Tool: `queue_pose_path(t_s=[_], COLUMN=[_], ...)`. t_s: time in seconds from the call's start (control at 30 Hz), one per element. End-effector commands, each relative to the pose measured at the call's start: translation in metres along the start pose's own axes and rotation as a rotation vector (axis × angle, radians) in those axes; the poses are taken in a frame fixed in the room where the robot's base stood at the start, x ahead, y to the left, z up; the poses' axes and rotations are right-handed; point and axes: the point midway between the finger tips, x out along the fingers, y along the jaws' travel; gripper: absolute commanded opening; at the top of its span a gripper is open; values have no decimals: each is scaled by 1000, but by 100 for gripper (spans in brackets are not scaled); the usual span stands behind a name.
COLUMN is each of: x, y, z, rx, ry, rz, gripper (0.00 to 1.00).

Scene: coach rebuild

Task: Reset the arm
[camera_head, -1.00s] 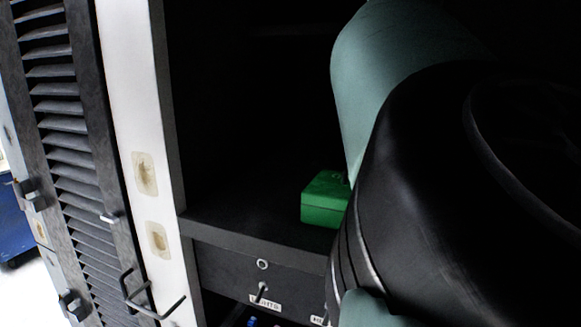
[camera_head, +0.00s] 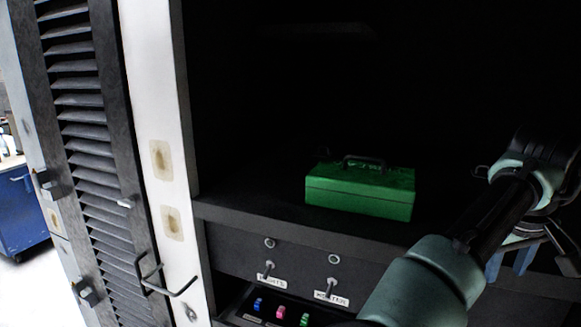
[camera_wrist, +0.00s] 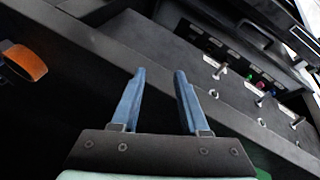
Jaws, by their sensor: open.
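My arm crosses the right side of the head view, its links teal and black. My gripper (camera_head: 511,262) is at the right, with its blue fingers hanging down in front of the dark shelf edge. In the wrist view the two fingers (camera_wrist: 160,76) are spread apart with nothing between them. Beyond them are the shelf edge and a dark switch panel. My gripper is to the right of a green metal box (camera_head: 360,189) and apart from it.
The green box has a dark handle and stands on a dark shelf (camera_head: 260,212). Below are toggle switches (camera_head: 268,270) and coloured buttons (camera_head: 281,313). A louvred door (camera_head: 85,130) with a bent handle is at the left. An orange-ended object (camera_wrist: 25,62) shows in the wrist view.

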Motion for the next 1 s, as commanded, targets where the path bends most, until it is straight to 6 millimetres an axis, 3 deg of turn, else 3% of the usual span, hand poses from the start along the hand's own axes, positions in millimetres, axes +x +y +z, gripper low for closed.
queue_pose_path(t_s=[0.07, 0.2, 0.3, 0.37, 0.47, 0.6, 0.67, 0.8, 0.9, 1.0], x=[-1, -38, -84, -116, -176, -259, -291, -353, -385, -407], y=[31, 71, 80, 75, 47, -22, -56, -133, -175, -203], z=[7, 0, -12, -21, -36, -42, -38, -13, 12, 34], rx=[128, 301, 379, 407, 425, 411, 397, 362, 344, 332], ry=[79, 308, 526, 674, 945, 1330, 1475, 1764, 1906, 1995], rz=[141, 368, 494, 547, 584, 512, 444, 228, 63, -69], gripper=[44, 44, 44, 44, 44, 44, 44, 44, 44, 44])
